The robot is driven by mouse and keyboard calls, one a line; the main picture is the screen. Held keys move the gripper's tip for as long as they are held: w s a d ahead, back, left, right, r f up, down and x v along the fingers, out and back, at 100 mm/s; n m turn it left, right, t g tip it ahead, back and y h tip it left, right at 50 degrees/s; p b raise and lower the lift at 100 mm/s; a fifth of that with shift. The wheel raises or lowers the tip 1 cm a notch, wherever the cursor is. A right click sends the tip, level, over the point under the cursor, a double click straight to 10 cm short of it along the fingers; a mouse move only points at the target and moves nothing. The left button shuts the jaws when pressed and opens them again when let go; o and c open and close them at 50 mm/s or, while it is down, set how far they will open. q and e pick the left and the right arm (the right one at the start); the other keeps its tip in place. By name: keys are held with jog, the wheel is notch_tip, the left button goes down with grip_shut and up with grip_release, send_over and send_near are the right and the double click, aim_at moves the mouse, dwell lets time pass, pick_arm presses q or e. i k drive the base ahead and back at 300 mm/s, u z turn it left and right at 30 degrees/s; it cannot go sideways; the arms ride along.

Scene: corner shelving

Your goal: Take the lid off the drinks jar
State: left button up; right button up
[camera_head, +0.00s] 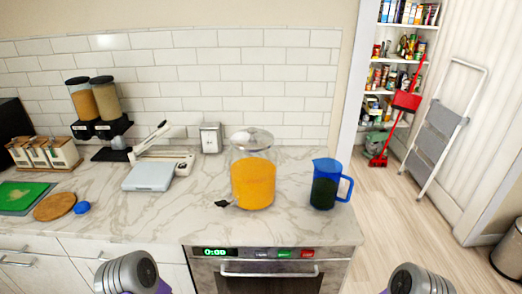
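The drinks jar (253,183) is a large clear jar of orange liquid. It stands upright on the marble counter, a little right of the middle. A clear, domed lid (251,137) sits on its top. A dark tap sticks out at its lower left. Parts of my two arms show at the bottom edge, one left and one right of the jar, both well short of it. Neither gripper's fingers can be seen.
A blue pitcher (325,184) stands right of the jar. A small metal dispenser (211,138) stands behind left, and a white scale (149,175) is further left. An oven (272,268) is below the counter front. The counter in front of the jar is clear.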

aim_at(251, 139)
jog(key=z, duration=0.5)
jog(key=k, duration=1.2)
jog(key=u, duration=0.25)
jog(key=i, duration=0.75)
jog(key=u, duration=0.5)
jog(key=i, duration=0.9)
jog(key=z, duration=0.55)
